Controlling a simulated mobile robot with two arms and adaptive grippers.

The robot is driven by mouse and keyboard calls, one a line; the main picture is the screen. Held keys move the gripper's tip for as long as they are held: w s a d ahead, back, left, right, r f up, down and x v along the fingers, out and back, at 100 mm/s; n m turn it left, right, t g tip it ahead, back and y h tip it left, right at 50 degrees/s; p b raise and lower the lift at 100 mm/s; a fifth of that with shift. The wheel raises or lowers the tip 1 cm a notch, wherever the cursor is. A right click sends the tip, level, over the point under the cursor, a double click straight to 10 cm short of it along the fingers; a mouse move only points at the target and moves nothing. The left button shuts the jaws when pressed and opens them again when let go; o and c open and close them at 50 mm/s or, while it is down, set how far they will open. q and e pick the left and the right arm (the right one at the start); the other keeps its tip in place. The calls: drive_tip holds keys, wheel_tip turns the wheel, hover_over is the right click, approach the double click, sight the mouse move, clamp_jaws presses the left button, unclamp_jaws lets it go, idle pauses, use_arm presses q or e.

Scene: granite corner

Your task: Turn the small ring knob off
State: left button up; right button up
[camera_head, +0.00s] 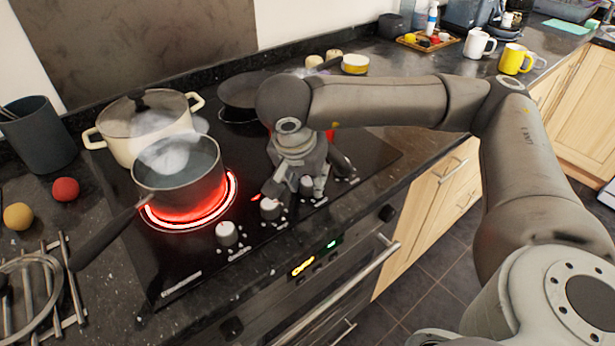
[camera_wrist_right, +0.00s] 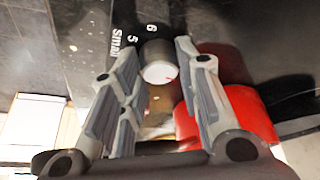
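My right gripper (camera_head: 296,187) points down over the front of the black cooktop, above its row of knobs. In the right wrist view, a silver knob (camera_wrist_right: 159,66) stands between its two open fingers, with a visible gap on each side. The print "small" and the numbers 5 and 6 are beside this knob. In the head view, a knob (camera_head: 307,184) shows between the fingers, partly hidden. Two other knobs, one left of the gripper (camera_head: 270,208) and one farther left (camera_head: 227,234), are clear. My left gripper is not in view.
A steaming saucepan (camera_head: 180,165) sits on a glowing red ring (camera_head: 190,219). A cream pot (camera_head: 130,140) and a dark pan (camera_head: 240,92) stand behind. A red pot (camera_wrist_right: 232,115) is close to the right finger. The oven handle (camera_head: 335,295) runs below the counter edge.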

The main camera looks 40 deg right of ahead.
drive_tip(key=o, duration=0.4)
drive_tip(key=shift+c, duration=0.2)
drive_tip(key=v, duration=1.2)
